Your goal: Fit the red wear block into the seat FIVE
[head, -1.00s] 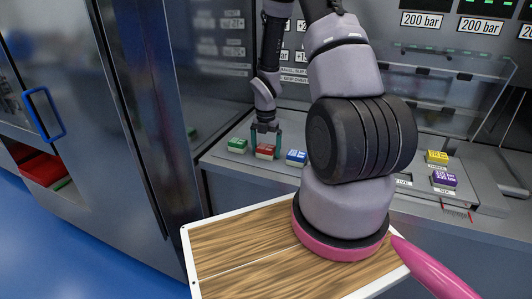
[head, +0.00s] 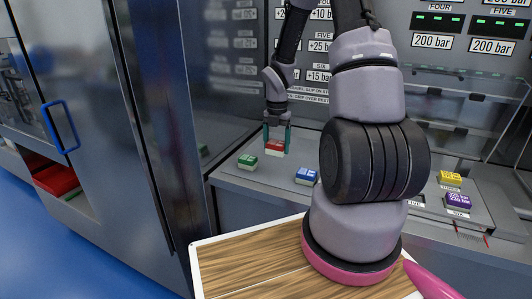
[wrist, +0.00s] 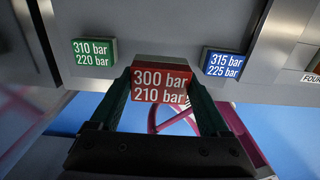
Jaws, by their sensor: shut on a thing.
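The red wear block (head: 275,147), with a pale lower part, is between the fingers of my gripper (head: 277,138) in the head view. It is held a little above the bench, between the green and blue blocks. In the wrist view the red block (wrist: 161,84) reads "300 bar 210 bar" and sits between the two green fingertips of my gripper (wrist: 160,98). A label ending in "IVE" (head: 417,204) shows beside my arm on the bench. Its seat is hidden behind my arm in the head view.
A green block (head: 247,161) and a blue block (head: 306,175) stand on the grey bench either side. A yellow block (head: 450,178) and a purple block (head: 458,200) sit further right. A clear guard (head: 465,110) stands behind them. A cabinet (head: 150,120) is at left.

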